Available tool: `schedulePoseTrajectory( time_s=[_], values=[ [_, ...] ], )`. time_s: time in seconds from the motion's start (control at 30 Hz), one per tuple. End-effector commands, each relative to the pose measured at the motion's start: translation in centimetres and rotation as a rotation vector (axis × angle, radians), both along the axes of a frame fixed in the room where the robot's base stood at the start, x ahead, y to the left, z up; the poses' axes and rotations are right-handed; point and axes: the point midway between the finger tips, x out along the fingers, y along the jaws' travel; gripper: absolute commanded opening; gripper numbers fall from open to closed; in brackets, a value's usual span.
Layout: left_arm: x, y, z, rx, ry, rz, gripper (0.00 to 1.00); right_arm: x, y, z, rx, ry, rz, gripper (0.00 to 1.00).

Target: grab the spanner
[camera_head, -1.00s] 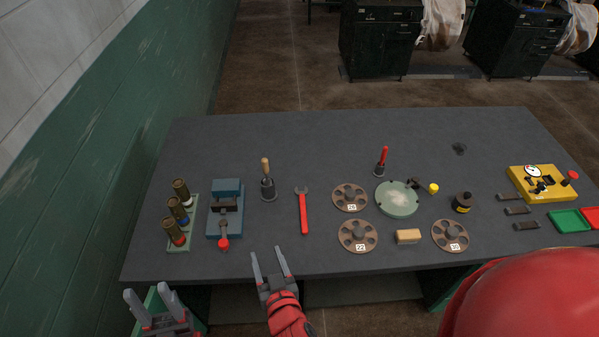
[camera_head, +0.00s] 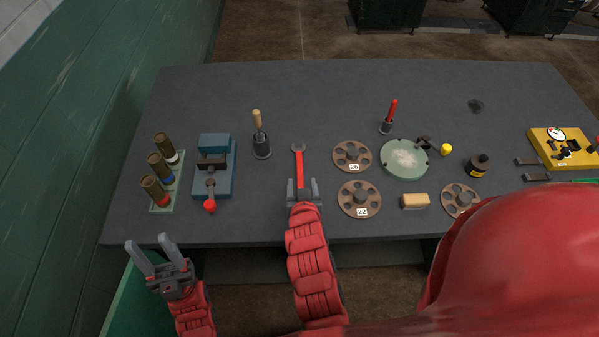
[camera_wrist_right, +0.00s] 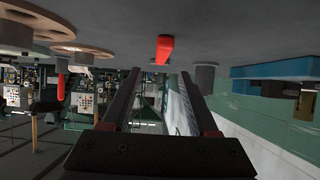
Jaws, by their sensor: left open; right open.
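The spanner (camera_head: 299,165) has a red handle and a grey open jaw, and lies on the dark grey table (camera_head: 300,85) with its jaw pointing away from me. My right gripper (camera_head: 302,186) is open at the near end of the handle, one finger on each side in the head view. In the right wrist view, which looks upside down, the red spanner end (camera_wrist_right: 165,46) shows beyond the open fingers of the right gripper (camera_wrist_right: 160,75), roughly midway between them. My left gripper (camera_head: 149,244) is open and empty, off the table's near left edge.
Left of the spanner are a wooden-handled tool in a holder (camera_head: 260,142), a blue vise (camera_head: 213,168) and several brown cylinders (camera_head: 161,168). Right of it are brown discs (camera_head: 352,156), a pale green round plate (camera_head: 404,159) and a tan block (camera_head: 415,201).

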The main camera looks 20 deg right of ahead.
Motion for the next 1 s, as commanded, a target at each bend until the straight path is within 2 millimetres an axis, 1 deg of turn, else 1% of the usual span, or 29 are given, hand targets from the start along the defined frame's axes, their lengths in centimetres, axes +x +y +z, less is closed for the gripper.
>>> schedulePoseTrajectory(
  time_s=[0.03, 0.1, 0.37, 0.57, 0.7, 0.8, 1.0],
  values=[
    [0.0, 0.0, 0.4, 0.000, 0.000, 0.000, 0.50, 0.6, -0.3, 0.0, 0.000, -0.001, -0.004, 0.60],
    [0.0, 0.0, 0.6, 0.000, 0.000, 0.000, 0.50, 1.2, -0.3, -0.3, -0.001, -0.002, -0.002, 0.60],
    [0.0, 0.0, 1.0, 0.000, 0.000, 0.000, 0.50, 2.4, -0.7, -0.9, 0.000, -0.001, -0.001, 0.60],
    [0.0, 0.0, 2.3, 0.000, 0.000, 0.000, 0.50, 4.7, -1.2, -1.7, -0.001, -0.002, -0.002, 0.60],
    [0.0, 0.0, 2.5, 0.000, 0.000, 0.000, 0.50, 6.0, -1.4, -2.7, 0.001, 0.000, 0.000, 0.60],
    [0.0, 0.0, 2.6, 0.000, 0.000, 0.000, 0.50, 6.4, -1.6, -3.0, 0.001, 0.000, 0.000, 0.60],
    [0.0, 0.0, 2.6, 0.000, 0.000, 0.000, 0.50, 6.5, -1.5, -3.2, 0.001, -0.001, 0.001, 0.60]
  ],
)
